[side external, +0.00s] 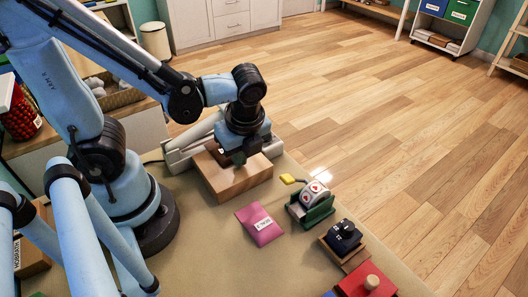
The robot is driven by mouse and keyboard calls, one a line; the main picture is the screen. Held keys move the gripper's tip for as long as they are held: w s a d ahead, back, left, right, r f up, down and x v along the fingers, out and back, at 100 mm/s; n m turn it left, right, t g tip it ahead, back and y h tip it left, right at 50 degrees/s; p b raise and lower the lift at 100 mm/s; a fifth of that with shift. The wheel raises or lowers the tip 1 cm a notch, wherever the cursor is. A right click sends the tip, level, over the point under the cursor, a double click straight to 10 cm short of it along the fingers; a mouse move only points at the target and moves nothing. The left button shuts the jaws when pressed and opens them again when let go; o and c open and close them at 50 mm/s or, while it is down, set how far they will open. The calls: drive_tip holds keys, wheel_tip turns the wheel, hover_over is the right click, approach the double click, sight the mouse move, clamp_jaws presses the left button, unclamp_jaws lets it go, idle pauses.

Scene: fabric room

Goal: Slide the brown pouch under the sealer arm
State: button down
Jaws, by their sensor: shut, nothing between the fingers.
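My gripper (238,158) points down over a light wooden block (240,180) and is shut, with its fingertips low over the block's top. The grey-white sealer (180,153) stands behind and to the left of the block, its pale arm slanting up toward my wrist. A small dark brown patch with a white spot (217,150) shows at the left of my gripper on the block. It may be the brown pouch, but my gripper hides most of that area. I cannot tell whether it lies under the sealer arm.
A pink labelled pouch (260,224) lies on the mat in front of the block. To its right stand a green holder with a white roll (315,193), a dark item on a wooden stand (343,236) and a red knobbed block (370,283). Bare mat (215,250) lies left of the pink pouch.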

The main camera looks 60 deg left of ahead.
drive_tip(key=shift+a, duration=1.35)
drive_tip(key=shift+d, duration=0.45)
drive_tip(key=d, duration=0.3)
drive_tip(key=shift+d+r, duration=0.1)
drive_tip(key=shift+d, duration=0.2)
drive_tip(key=v, duration=1)
drive_tip(key=w+a+n+t+h, duration=0.1)
drive_tip(key=w+a+n+t, duration=0.1)
drive_tip(key=n, duration=0.7)
drive_tip(key=w+a+n+t+h, duration=0.1)
drive_tip(key=w+a+n+t, duration=0.2)
drive_tip(key=n, duration=0.6)
drive_tip(key=shift+w+f+t+h, duration=0.25)
drive_tip(key=shift+w+t+h, duration=0.15)
drive_tip(key=shift+t, duration=0.7)
